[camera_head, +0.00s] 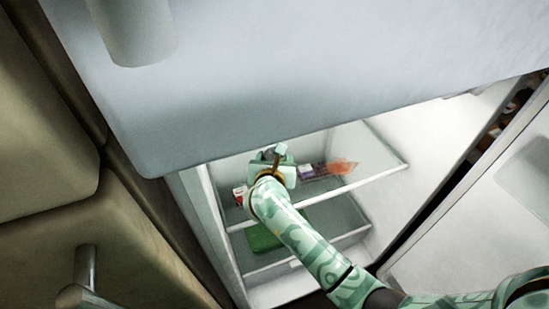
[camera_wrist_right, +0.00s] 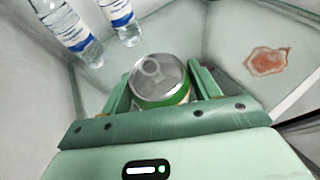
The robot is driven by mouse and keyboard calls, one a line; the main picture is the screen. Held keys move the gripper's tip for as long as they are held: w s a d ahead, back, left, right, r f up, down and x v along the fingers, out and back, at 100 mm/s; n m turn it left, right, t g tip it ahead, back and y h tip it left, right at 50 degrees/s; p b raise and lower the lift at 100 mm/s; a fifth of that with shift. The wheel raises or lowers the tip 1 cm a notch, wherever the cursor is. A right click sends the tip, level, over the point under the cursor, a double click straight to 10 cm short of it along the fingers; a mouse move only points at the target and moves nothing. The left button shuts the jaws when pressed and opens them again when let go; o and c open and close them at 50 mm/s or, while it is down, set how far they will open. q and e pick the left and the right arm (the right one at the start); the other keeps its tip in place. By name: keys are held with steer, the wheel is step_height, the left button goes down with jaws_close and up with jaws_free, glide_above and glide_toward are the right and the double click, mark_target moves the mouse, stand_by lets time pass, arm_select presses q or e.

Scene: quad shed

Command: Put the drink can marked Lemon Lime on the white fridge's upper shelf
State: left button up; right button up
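The white fridge (camera_head: 415,150) stands open in the head view, with my right arm reaching inside. My right gripper (camera_head: 272,165) is at the upper shelf (camera_head: 350,184), towards its left part. In the right wrist view a can (camera_wrist_right: 160,80) with a silver top and a green band sits between the two fingers of my right gripper (camera_wrist_right: 163,90), which appear closed on its sides. Its marking cannot be read. Whether its base touches the shelf is hidden. My left gripper is not in view.
Two clear bottles with blue labels (camera_wrist_right: 65,28) (camera_wrist_right: 122,18) are beyond the can. An orange-pink item (camera_head: 341,167) lies right on the upper shelf; a red-and-white item (camera_head: 240,194) is at its left. A green item (camera_head: 264,237) is below. The open door (camera_head: 480,225) is right.

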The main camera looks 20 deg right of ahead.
steer(key=o, duration=0.3)
steer(key=shift+r, duration=0.1)
steer(key=shift+s+a+r+p, duration=0.1)
steer(key=shift+r+p, duration=0.1)
steer(key=shift+p, duration=0.15)
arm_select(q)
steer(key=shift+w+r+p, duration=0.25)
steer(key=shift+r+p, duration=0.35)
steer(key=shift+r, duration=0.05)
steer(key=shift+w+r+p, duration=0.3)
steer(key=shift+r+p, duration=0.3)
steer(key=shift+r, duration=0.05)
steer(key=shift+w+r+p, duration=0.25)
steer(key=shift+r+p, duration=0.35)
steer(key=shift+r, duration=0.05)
arm_select(e)
steer(key=v, duration=0.7)
